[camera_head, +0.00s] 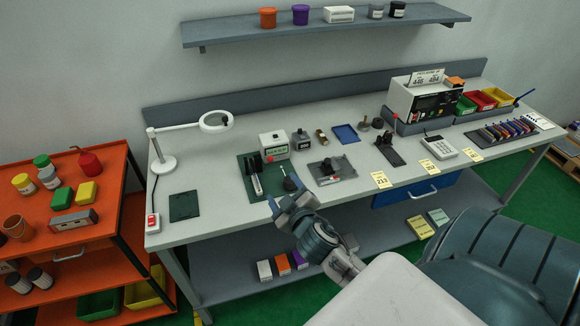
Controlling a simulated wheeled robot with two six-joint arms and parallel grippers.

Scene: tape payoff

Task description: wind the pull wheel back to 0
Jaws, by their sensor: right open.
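I cannot make out for certain which part is the pull wheel, and no scale or 0 mark is readable. My right gripper (284,201) is open and empty near the bench's front edge, apart from these devices. My left gripper is not in view.
A green mat (247,185) with hand tools and a magnifier lamp (215,122) are on the left part of the workbench (215,225). An instrument (425,100) and coloured bins (480,99) stand at right. An orange cart (105,215) is at far left.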

